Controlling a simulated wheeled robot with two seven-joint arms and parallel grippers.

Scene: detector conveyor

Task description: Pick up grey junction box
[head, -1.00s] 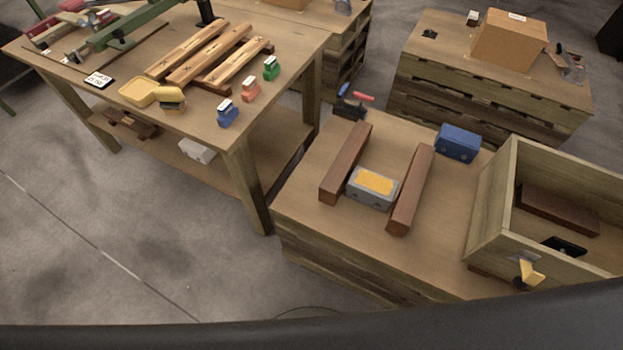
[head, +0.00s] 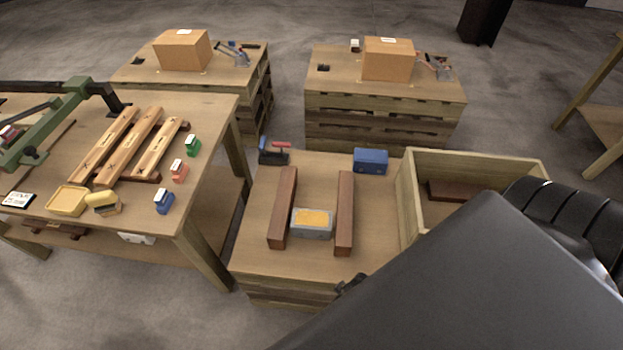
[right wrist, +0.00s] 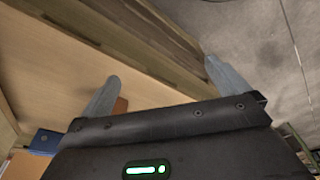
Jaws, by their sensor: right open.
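The grey junction box (head: 312,231), with a yellow-orange top, sits on the pallet-top table (head: 260,256) between two dark brown wooden bars, the left bar (head: 283,207) and the right bar (head: 344,212). My right gripper (right wrist: 162,69) is open and empty in the right wrist view, its fingers spread over the table's edge. The junction box cannot be made out in that view. My left gripper is not in view.
A blue box (head: 370,161) and a clamp-like tool (head: 273,152) lie at the table's back. A wooden crate (head: 404,201) stands right of the bars, partly hidden by my arm. A workbench (head: 215,121) with planks and small coloured items stands left. Two pallets with cartons stand behind.

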